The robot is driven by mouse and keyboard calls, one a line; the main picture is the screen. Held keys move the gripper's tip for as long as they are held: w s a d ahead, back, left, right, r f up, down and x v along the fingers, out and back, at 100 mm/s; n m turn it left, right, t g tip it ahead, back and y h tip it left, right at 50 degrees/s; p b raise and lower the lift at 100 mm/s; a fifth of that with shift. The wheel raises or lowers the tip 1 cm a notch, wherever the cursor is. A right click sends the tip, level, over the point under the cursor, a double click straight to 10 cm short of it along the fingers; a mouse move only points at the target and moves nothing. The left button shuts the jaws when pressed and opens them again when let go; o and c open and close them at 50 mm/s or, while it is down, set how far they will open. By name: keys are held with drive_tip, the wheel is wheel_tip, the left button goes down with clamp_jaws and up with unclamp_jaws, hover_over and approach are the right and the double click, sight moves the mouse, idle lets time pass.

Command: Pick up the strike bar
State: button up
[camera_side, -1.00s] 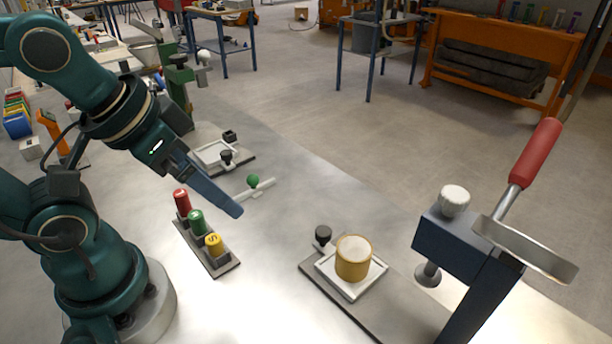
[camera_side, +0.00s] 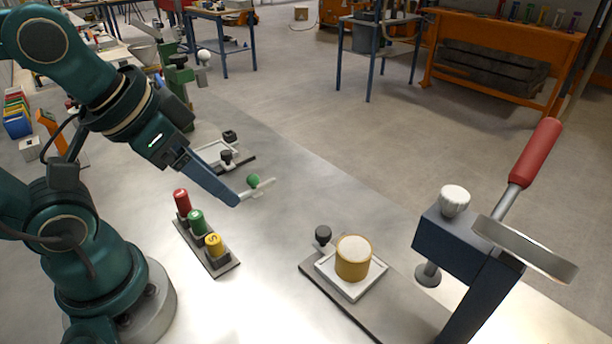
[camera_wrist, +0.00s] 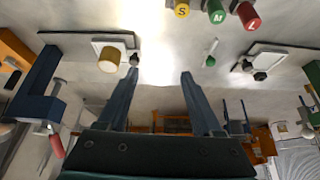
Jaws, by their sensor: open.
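The strike bar (camera_side: 266,184) is a pale flat strip with a green knob (camera_side: 253,181) on top, lying on the metal table. In the wrist view the green knob (camera_wrist: 210,61) shows just right of and above the right fingertip; the strip itself is hard to make out against the bright table. My gripper (camera_side: 236,202) points down and to the right, its tips beside the bar's left end in the side view. In the wrist view my gripper (camera_wrist: 160,72) has its two blue fingers apart with nothing between them.
A rack holds red, green and yellow cylinders (camera_side: 214,244) near the bar. A gold cup (camera_side: 353,258) sits on a white tray at right, beside a blue post (camera_side: 470,280) with a red-handled lever (camera_side: 537,152). Another white tray (camera_side: 213,150) stands behind the bar. Table between is clear.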

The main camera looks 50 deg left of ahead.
drive_tip(key=w+a+r, duration=0.2)
drive_tip(key=w+a, duration=0.1)
drive_tip(key=w, duration=0.4)
drive_tip(key=n+g, duration=0.1)
drive_tip(key=g, duration=0.3)
approach(252, 175)
drive_tip(key=w+d+f, duration=0.1)
drive_tip(key=w+d, duration=0.1)
drive_tip(key=d, duration=0.1)
drive_tip(key=shift+n+g, duration=0.7)
drive_tip(key=shift+g, duration=0.2)
drive_tip(key=a+f, duration=0.1)
drive_tip(key=f, duration=0.1)
drive_tip(key=a+f, duration=0.2)
drive_tip(key=f, duration=0.1)
drive_tip(key=shift+s+f, duration=0.15)
drive_tip(key=shift+f, duration=2.65)
clamp_jaws()
